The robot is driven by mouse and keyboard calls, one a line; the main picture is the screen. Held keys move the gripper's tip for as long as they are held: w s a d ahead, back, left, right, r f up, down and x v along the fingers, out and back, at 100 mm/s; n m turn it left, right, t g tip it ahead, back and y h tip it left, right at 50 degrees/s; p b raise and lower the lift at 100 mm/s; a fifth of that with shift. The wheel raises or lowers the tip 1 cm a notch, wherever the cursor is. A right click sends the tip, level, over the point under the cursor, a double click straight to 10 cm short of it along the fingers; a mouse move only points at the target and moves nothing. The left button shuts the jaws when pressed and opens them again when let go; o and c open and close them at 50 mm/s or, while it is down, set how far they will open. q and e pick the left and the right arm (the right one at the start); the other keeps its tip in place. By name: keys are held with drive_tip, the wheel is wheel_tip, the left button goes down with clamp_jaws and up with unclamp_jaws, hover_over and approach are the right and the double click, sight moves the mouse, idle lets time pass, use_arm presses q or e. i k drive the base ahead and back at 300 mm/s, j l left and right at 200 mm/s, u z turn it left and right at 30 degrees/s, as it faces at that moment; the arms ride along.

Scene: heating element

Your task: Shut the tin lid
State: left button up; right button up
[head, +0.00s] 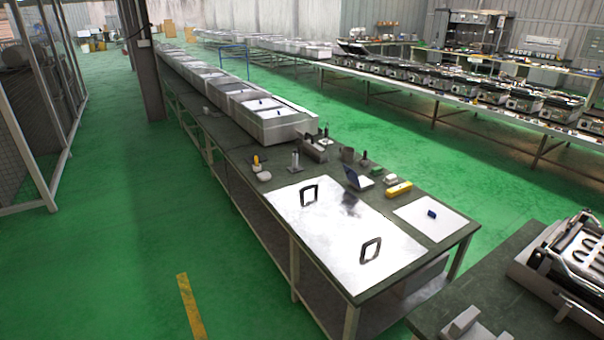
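A small open case with a raised dark-blue lid (352,177) and a pale base (366,185) stands on the long dark-topped workbench (455,240); it is the only small hinged lid I can make out and looks like the tin. Its lid stands tilted up at the left side of the base. What is inside is too small to tell. Neither of my grippers is in view.
A shiny metal sheet (335,240) with two black handles lies in front of the case. A yellow object (398,189) and a white sheet (432,218) with a small blue item lie to its right. Another bench with a grill-like appliance (575,260) stands at right. Green floor is clear at left.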

sight(351, 175)
drive_tip(key=i+j+z, duration=0.1)
drive_tip(key=i+z, duration=0.15)
drive_tip(key=i, duration=0.3)
drive_tip(key=i+j+z, duration=0.25)
drive_tip(key=i, duration=0.25)
drive_tip(key=i+j+z, duration=0.2)
drive_tip(key=i+j, duration=0.2)
drive_tip(key=j, duration=0.2)
drive_tip(key=i+j+z, duration=0.1)
drive_tip(key=j, duration=0.2)
drive_tip(key=i+j+z, duration=0.1)
drive_tip(key=i+j, duration=0.15)
drive_tip(key=i+j+z, duration=0.15)
drive_tip(key=j, duration=0.25)
drive_tip(key=i+j+z, duration=0.1)
drive_tip(key=j, duration=0.25)
drive_tip(key=i+j+z, duration=0.1)
drive_tip(key=j, duration=0.25)
